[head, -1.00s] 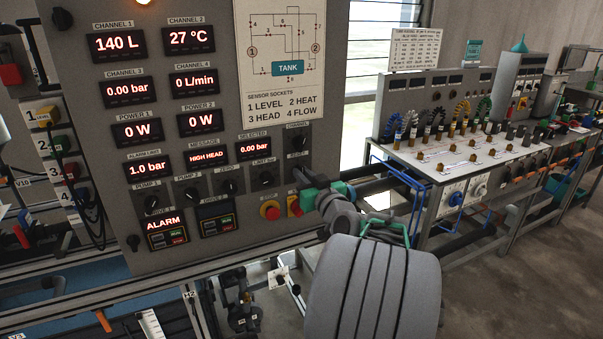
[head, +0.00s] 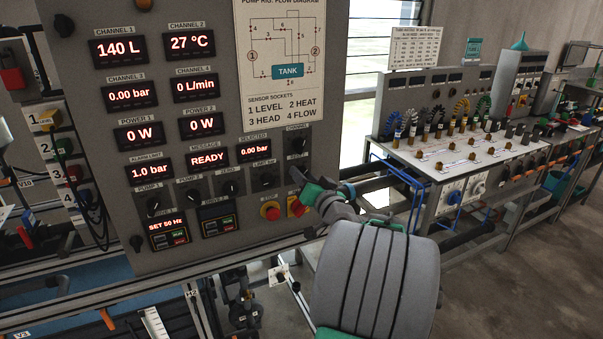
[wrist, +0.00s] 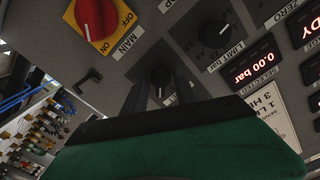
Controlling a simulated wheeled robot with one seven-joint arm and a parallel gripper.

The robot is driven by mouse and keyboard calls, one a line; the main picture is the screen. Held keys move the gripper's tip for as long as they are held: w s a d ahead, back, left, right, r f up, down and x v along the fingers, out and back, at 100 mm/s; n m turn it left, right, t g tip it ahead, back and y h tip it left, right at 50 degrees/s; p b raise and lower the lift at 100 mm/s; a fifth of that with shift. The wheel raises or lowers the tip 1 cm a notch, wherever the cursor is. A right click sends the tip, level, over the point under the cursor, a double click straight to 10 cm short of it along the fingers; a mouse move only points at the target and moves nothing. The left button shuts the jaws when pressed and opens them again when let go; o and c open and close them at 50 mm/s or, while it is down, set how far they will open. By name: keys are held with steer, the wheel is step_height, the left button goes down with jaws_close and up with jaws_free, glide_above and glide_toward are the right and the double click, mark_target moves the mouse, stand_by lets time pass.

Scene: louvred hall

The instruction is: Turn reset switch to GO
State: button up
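The reset switch (wrist: 160,77) is a small dark round knob on the grey control panel (head: 225,250), at the panel's right side. In the wrist view it sits between the two dark fingers of my gripper (wrist: 161,84), which appear to be closed on its sides. A white mark shows on the knob's lower part there; its GO lettering is not readable. In the head view my gripper (head: 297,174) reaches the panel from the right and hides most of the knob. The message display (head: 207,160) reads READY. The drive 1 display (head: 168,234) reads SET 50 Hz.
The red-and-yellow main switch (wrist: 96,17) and the limit knob (wrist: 215,31) are close to my fingers. A red stop button (head: 270,211) is just left of my arm. A bench with coloured leads (head: 470,150) stands to the right.

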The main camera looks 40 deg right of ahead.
steer(key=b+v, duration=0.3)
steer(key=v, duration=0.4)
steer(key=shift+r, duration=0.1)
steer(key=b+v, duration=0.2)
steer(key=v, duration=0.6)
steer(key=shift+w+a, duration=0.1)
